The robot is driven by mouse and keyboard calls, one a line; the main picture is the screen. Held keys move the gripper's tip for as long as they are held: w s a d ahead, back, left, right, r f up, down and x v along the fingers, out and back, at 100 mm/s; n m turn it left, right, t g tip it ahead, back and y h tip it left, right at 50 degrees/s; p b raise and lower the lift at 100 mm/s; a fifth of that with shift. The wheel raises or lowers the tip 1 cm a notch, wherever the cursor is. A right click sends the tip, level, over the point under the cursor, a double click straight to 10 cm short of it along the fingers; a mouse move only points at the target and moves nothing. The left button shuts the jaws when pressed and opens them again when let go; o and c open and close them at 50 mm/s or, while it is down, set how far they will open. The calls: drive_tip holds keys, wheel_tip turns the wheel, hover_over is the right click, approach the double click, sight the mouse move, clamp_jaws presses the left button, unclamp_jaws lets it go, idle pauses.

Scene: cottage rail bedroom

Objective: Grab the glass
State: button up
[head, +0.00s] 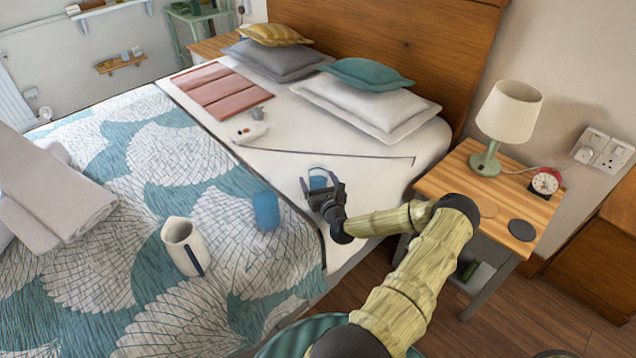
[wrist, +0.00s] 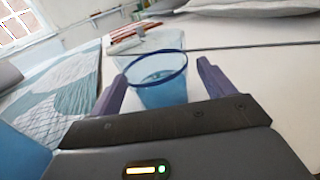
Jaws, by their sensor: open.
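A clear blue glass (wrist: 163,95) stands upright on the white sheet, with what looks like blue liquid low inside. In the wrist view it sits between the two fingers of my gripper (wrist: 161,78), one finger on each side. The fingers are open, and I cannot tell whether either touches the glass. In the head view my gripper (head: 320,188) is low over the bed's near edge, and the glass (head: 318,181) shows partly behind it. Its lower part is hidden there by the gripper.
A solid-looking blue cup (head: 266,210) stands left of my gripper on the patterned cover, with a white jug (head: 183,246) farther left. A white device (head: 250,132) lies beyond on the sheet. A nightstand (head: 450,178) with a lamp (head: 508,115) stands right.

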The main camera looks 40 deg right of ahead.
drive_tip(key=shift+c, duration=0.3)
drive_tip(key=c, duration=1.1)
drive_tip(key=shift+r, duration=0.2)
drive_tip(key=shift+c, duration=0.2)
wheel_tip(320, 180, up, 10)
drive_tip(key=shift+f+p, duration=0.2)
drive_tip(key=shift+p, duration=0.15)
idle(0.6)
